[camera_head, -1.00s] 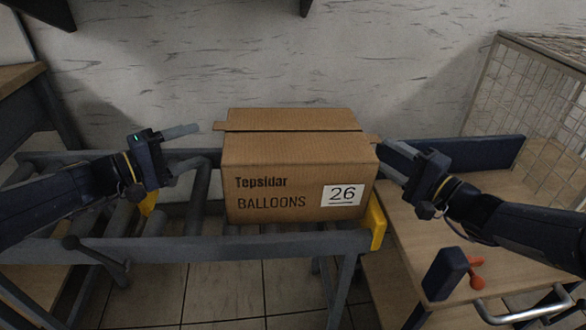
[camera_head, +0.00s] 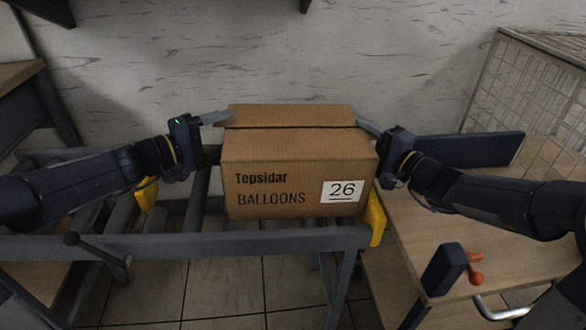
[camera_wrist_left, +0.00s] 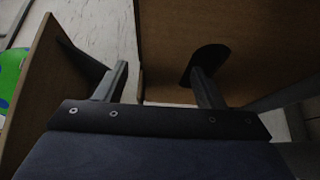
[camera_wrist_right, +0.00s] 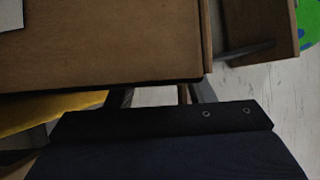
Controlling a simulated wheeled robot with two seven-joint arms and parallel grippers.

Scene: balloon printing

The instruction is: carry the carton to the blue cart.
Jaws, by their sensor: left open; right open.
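The brown carton (camera_head: 300,165), marked "Tepsidar BALLOONS 26", sits upright on the roller conveyor (camera_head: 190,243). My left gripper (camera_head: 216,117) is open at the carton's upper left back corner. In the left wrist view its two fingers lie either side of the edge of a brown cardboard panel (camera_wrist_left: 240,40). My right gripper (camera_head: 367,127) is open at the upper right back corner; in the right wrist view the carton (camera_wrist_right: 100,40) fills the upper left, and the fingers are partly hidden. Contact cannot be told. What seems the blue cart (camera_head: 470,151), with a wooden deck, stands at the right.
A yellow end piece (camera_head: 376,219) is at the conveyor's right end. A blue block (camera_head: 443,270) and an orange-red part (camera_head: 475,268) are at the deck's front, by a metal handle (camera_head: 505,312). A wire mesh cage (camera_head: 525,95) stands behind right. A wall is behind the carton.

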